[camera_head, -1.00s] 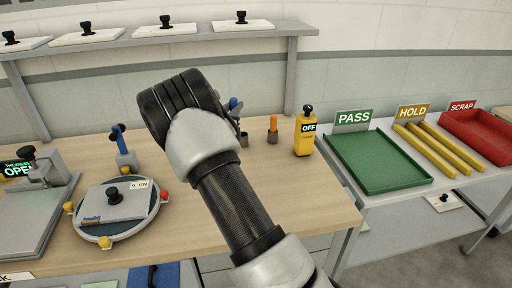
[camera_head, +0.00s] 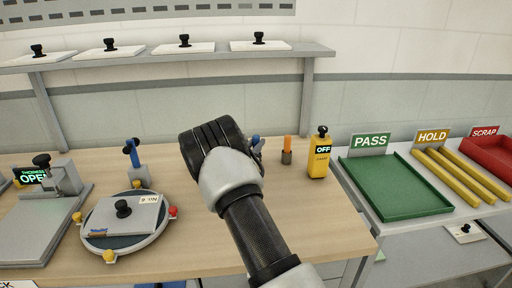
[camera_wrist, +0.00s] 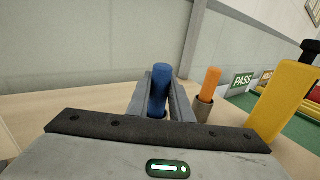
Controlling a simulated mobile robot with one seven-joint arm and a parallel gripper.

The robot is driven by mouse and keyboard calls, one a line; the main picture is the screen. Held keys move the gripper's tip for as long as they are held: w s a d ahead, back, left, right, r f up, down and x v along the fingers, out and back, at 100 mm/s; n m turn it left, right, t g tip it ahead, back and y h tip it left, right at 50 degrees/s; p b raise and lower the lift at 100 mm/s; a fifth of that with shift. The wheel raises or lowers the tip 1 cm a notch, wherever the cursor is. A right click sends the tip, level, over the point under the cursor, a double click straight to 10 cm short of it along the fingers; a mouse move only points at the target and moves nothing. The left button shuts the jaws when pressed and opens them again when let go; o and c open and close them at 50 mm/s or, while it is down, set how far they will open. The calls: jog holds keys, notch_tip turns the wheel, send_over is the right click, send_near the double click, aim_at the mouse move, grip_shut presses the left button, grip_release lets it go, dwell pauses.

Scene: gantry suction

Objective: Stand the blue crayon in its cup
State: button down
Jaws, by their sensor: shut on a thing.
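The blue crayon (camera_wrist: 160,88) stands upright between the two fingers of my gripper (camera_wrist: 161,98) in the wrist view, and the gripper is shut on it. Its top (camera_head: 255,140) also shows in the head view, just right of my wrist. The crayon's lower end and its cup are mostly hidden by my gripper, so I cannot tell how deep it sits in the cup. The orange crayon (camera_head: 287,143) stands in a dark cup (camera_head: 286,157) close to the right; it also shows in the wrist view (camera_wrist: 211,82).
A yellow device reading OFF (camera_head: 319,158) stands right of the orange crayon. A blue-handled tool on a stand (camera_head: 134,155) and a round fixture (camera_head: 150,238) are to the left. A green PASS tray (camera_head: 405,205) lies on the right.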

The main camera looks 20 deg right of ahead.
jog(key=shift+f, duration=0.55)
jog(key=c, duration=1.6)
grip_release()
jog(key=shift+r, duration=0.1)
